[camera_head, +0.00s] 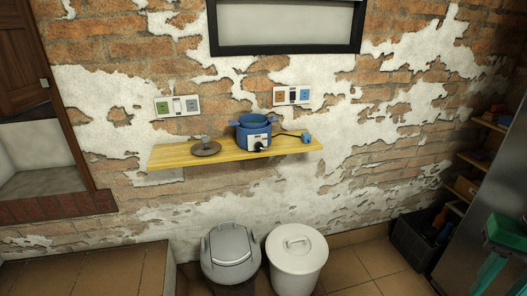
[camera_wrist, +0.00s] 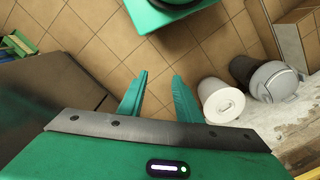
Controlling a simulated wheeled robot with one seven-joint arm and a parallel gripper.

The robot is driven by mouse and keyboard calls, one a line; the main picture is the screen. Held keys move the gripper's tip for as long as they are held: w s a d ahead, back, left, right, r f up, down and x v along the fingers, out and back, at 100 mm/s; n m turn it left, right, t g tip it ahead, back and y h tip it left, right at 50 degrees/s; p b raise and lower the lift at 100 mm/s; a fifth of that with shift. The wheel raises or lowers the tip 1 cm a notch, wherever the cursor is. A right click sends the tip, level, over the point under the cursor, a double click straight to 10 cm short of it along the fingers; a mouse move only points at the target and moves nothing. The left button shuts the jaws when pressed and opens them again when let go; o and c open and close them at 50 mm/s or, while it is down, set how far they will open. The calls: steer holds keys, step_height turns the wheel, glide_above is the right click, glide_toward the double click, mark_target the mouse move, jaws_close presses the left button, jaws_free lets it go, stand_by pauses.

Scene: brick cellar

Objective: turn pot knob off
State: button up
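A blue electric pot (camera_head: 254,131) stands on a yellow wooden wall shelf (camera_head: 225,156) in the head view. A small dark knob (camera_head: 258,146) sits on the light panel at the pot's front; its setting is too small to tell. A grey-brown lid (camera_head: 205,149) lies on the shelf left of the pot. My green gripper (camera_wrist: 159,82) is open and empty in the wrist view, pointing over the tiled floor. In the head view, my gripper (camera_head: 490,272) is at the lower right edge, partly cut off, far from the pot. The pot is not visible in the wrist view.
A cable runs right from the pot to a blue plug (camera_head: 306,138) on the shelf. Wall sockets (camera_head: 291,96) are above. A grey bin (camera_head: 230,253) and a white bin (camera_head: 296,262) stand below. A dark crate (camera_head: 418,238) and shelving are at right.

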steer(key=shift+o, duration=1.8)
steer(key=shift+s+r, duration=0.15)
steer(key=shift+s, duration=0.15)
steer(key=w+d+t+h, duration=0.2)
steer(key=w+d+h, duration=0.1)
steer(key=w, duration=0.8)
steer(key=w+d+t+h, duration=0.2)
steer(key=w, duration=0.8)
steer(key=w+a+t+h, duration=0.1)
steer(key=w+a+t, duration=0.25)
steer(key=w, duration=0.55)
steer(key=w+a+t+h, duration=0.15)
steer(key=w+a, duration=0.35)
steer(key=w, duration=0.5)
steer(key=n+t+y, duration=0.9)
steer(key=n+y, duration=0.1)
steer(key=y, duration=0.2)
glide_toward(260, 148)
steer(key=shift+x, duration=4.1)
